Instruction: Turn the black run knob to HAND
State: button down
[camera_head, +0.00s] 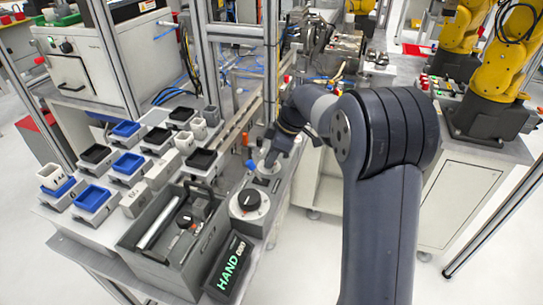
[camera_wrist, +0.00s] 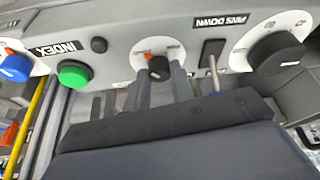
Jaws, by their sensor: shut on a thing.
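A small black knob (camera_wrist: 158,68) with an orange mark sits on a pale round dial plate on the grey panel in the wrist view. The orange mark is at the knob's upper left there. My gripper (camera_wrist: 160,82) is shut on this knob, one finger on each side. In the head view my gripper (camera_head: 272,158) reaches down to the panel and hides most of the knob; the pale dial plate (camera_head: 267,169) shows below it. A dark sign (camera_head: 230,266) shows HAND in large green letters, with smaller lettering beside it. The dial's own lettering is too small to read.
A larger black knob (camera_wrist: 275,55) is right of the held one; it also shows in the head view (camera_head: 249,200). A metal lever (camera_wrist: 213,74) stands close to my right finger. A green button (camera_wrist: 74,73) and blue knob (camera_wrist: 15,68) are left. A grey bin (camera_head: 150,256) stands beside the panel.

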jog(key=c, duration=1.2)
grip_release()
jog(key=v, duration=1)
jog(key=shift+r, duration=0.4)
jog(key=shift+f, duration=0.1)
jog(key=x, duration=1)
jog(key=shift+f, duration=0.3)
jog(key=shift+r, duration=0.1)
